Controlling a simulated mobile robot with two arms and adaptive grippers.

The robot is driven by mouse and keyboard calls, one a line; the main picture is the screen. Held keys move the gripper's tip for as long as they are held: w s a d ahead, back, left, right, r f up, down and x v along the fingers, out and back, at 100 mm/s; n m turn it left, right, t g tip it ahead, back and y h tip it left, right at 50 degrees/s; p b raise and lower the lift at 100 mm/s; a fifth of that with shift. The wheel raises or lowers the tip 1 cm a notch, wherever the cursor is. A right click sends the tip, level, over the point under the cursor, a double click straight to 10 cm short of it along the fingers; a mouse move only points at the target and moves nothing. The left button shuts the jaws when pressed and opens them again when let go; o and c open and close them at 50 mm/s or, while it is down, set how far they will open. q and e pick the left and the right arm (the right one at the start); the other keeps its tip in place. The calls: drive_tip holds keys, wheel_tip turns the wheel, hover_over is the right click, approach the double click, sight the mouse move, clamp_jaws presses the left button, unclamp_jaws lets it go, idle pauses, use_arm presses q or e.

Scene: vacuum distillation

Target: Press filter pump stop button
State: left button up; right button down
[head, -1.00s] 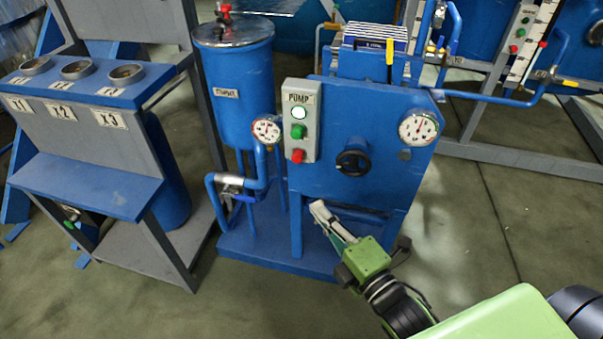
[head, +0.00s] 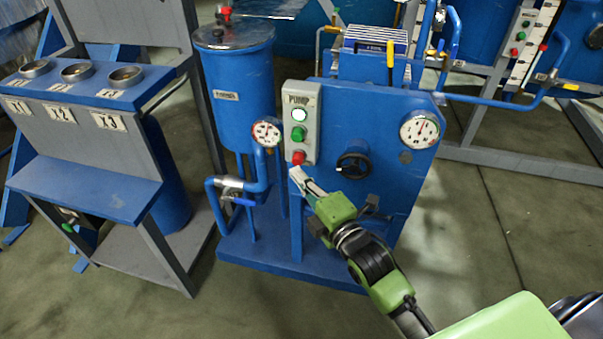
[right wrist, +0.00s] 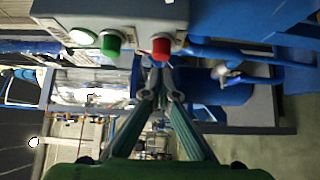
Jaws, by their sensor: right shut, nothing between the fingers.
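The grey pump control box (head: 301,100) is on the front of the blue pump unit (head: 330,185). It carries a lit white-green lamp (head: 299,115), a green button (head: 298,133) and, lowest, the red stop button (head: 298,157). My right gripper (head: 296,175) is shut and empty, its tip just below the red button in the head view. In the right wrist view the red button (right wrist: 161,47) lies just beyond the closed fingertips (right wrist: 158,75). I cannot tell whether they touch. The green button (right wrist: 110,43) and the lamp (right wrist: 82,37) also show there. My left gripper is out of view.
A gauge (head: 266,133) is left of the box, and another gauge (head: 420,130) is at the unit's right. A black handwheel (head: 353,166) sits close to my right gripper. A blue pipe (head: 235,184) is at left. Open floor lies right of the unit.

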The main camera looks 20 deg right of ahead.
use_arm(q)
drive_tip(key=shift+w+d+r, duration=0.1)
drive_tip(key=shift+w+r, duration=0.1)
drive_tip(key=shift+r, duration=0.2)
use_arm(e)
drive_tip(key=shift+w+d, duration=0.5)
drive_tip(key=shift+w, duration=0.15)
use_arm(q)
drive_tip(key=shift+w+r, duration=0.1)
